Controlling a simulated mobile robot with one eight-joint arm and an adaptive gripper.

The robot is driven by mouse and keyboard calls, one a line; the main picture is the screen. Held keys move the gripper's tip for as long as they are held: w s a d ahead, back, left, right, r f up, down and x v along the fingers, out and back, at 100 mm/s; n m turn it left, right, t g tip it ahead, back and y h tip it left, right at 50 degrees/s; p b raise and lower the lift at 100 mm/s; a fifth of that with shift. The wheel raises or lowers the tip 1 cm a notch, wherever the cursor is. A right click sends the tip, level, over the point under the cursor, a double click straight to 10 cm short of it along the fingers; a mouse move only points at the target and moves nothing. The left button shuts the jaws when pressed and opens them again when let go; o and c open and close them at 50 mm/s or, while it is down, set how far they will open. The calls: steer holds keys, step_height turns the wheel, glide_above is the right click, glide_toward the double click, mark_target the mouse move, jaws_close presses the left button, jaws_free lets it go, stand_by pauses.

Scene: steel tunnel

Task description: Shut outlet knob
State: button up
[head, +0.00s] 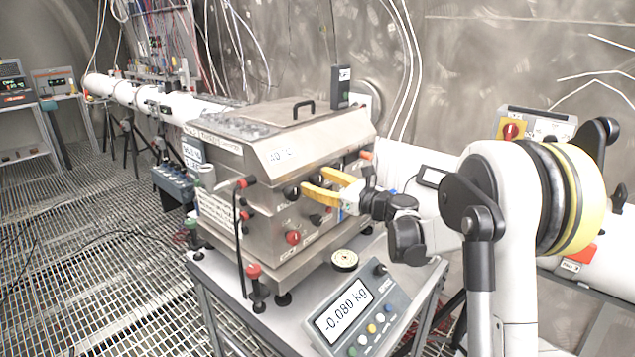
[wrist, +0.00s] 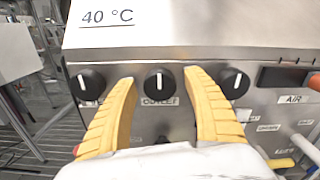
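The outlet knob (wrist: 160,83) is the middle of three black knobs on the steel box's front, above a label reading OUTLET. Its white mark points about straight up. My gripper (wrist: 159,76) is open, one yellow fingertip on each side of this knob. Whether the fingers touch it I cannot tell. In the head view my gripper (head: 314,180) reaches the box (head: 235,170) from the right, and its fingers hide much of the knob row.
An orange-tipped handle (wrist: 312,81) by the AIR label lies right of the knobs. Coloured tubes (wrist: 305,150) are lower right. A scale display (head: 352,307) reading -0.080 kg stands in front of the box. A red knob (head: 293,237) sits lower on the box.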

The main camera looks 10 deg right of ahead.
steer(key=v, duration=1.2)
steer(key=shift+a, duration=0.1)
steer(key=s+a+f+n+g+h, duration=0.2)
steer(key=s+a+n+g+h, duration=0.3)
steer(key=s+a+n, duration=0.75)
steer(key=s+d+f+n+g+h, duration=0.1)
steer(key=s+d+f+n+h, duration=0.1)
steer(key=s+n, duration=0.5)
steer(key=s+d+f+n+g+h, duration=0.1)
steer(key=s+d+f+n+h, duration=0.2)
steer(key=s+n, duration=0.4)
steer(key=s, duration=0.5)
steer(key=shift+s+d+f+h, duration=0.25)
steer(key=shift+s+f+h, duration=0.05)
steer(key=shift+s+f, duration=0.1)
